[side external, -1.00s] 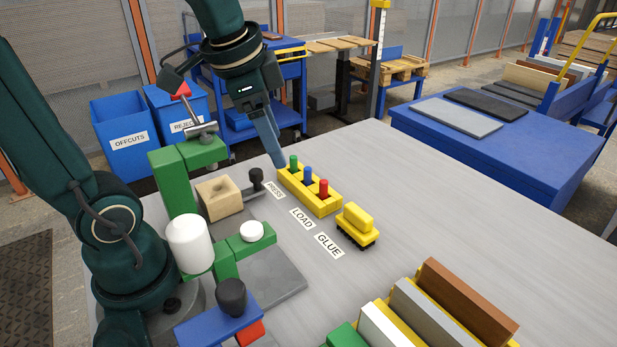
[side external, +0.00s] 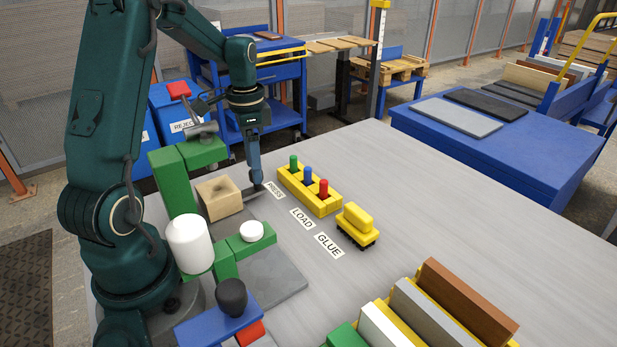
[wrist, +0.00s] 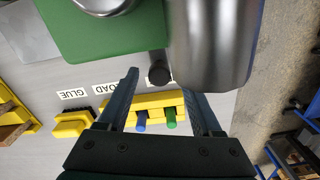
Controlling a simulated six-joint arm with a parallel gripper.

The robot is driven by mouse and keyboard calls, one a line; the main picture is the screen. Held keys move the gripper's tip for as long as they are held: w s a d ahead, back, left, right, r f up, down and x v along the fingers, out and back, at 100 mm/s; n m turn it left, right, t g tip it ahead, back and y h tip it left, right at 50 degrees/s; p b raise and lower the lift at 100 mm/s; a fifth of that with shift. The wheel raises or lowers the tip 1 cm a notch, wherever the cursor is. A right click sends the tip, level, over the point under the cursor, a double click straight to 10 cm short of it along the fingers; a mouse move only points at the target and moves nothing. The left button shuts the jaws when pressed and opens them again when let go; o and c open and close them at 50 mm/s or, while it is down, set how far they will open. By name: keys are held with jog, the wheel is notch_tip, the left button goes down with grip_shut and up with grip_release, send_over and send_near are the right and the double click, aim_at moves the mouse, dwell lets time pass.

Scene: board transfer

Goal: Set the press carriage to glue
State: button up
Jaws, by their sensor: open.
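The press carriage appears as a wooden block (side external: 219,200) with a dark bar (side external: 253,192) reaching out toward the PRESS label (side external: 274,190). My gripper (side external: 256,183) points down at the bar's end, where its fingers hide the black knob in the side view. In the wrist view the black knob (wrist: 159,73) lies between the fingertips of my open gripper (wrist: 160,84), with space on both sides. The LOAD label (side external: 302,218) and GLUE label (side external: 328,245) follow in a line toward the front right.
A yellow holder (side external: 325,206) with green, blue and red pegs stands right of the labels. A yellow brush-like block (side external: 357,226) sits near GLUE. The green press frame (side external: 172,178) with a white cylinder (side external: 189,243) stands left.

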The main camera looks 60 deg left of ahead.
jog(key=shift+f, duration=0.55)
grip_shut()
dwell(1.0)
